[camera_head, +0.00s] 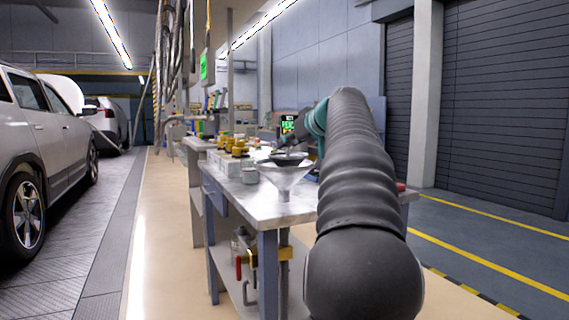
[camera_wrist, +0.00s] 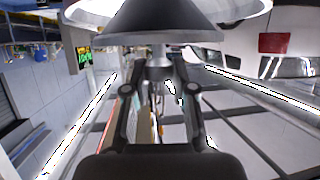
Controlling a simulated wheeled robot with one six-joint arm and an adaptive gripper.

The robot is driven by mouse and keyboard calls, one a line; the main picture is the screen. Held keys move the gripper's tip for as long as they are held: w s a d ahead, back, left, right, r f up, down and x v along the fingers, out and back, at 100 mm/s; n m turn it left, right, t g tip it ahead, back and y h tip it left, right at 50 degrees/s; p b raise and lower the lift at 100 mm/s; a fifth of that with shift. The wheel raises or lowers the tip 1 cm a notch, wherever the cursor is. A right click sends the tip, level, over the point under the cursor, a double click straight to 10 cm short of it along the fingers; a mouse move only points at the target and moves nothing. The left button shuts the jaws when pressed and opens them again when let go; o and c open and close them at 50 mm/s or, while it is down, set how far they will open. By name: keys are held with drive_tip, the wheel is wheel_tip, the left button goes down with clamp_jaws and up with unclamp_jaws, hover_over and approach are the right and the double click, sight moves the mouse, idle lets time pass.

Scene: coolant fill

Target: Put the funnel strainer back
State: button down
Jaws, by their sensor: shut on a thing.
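My gripper (camera_wrist: 159,72) is shut on the funnel strainer (camera_wrist: 160,24), a dark grey cone with a short grey stem between the fingertips. In the head view the strainer (camera_head: 290,157) shows as a dark disc at the mouth of the pale funnel (camera_head: 287,181). Whether it touches the funnel or hangs just above it, I cannot tell. The funnel stands at the near end of the metal workbench (camera_head: 262,206). Its white rim (camera_wrist: 245,9) shows behind the strainer in the wrist view. My arm hides part of the bench's right side.
Several yellow-capped containers (camera_head: 232,146) stand farther back on the bench. Under the bench are pipes with a red-handled valve (camera_head: 239,266). A silver car (camera_head: 42,150) is at the left; the floor between is clear.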

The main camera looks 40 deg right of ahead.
sight(286, 156)
drive_tip(key=shift+w+a+f, duration=0.3)
drive_tip(key=shift+w+f, duration=0.1)
drive_tip(key=shift+w, duration=0.05)
drive_tip(key=shift+f+b, duration=0.65)
drive_tip(key=shift+f, duration=1.25)
drive_tip(key=shift+f, duration=0.1)
drive_tip(key=shift+f, duration=0.1)
drive_tip(key=c, duration=1)
unclamp_jaws()
drive_tip(key=shift+o, duration=0.2)
drive_tip(key=shift+r, duration=0.35)
drive_tip(key=v, duration=1.2)
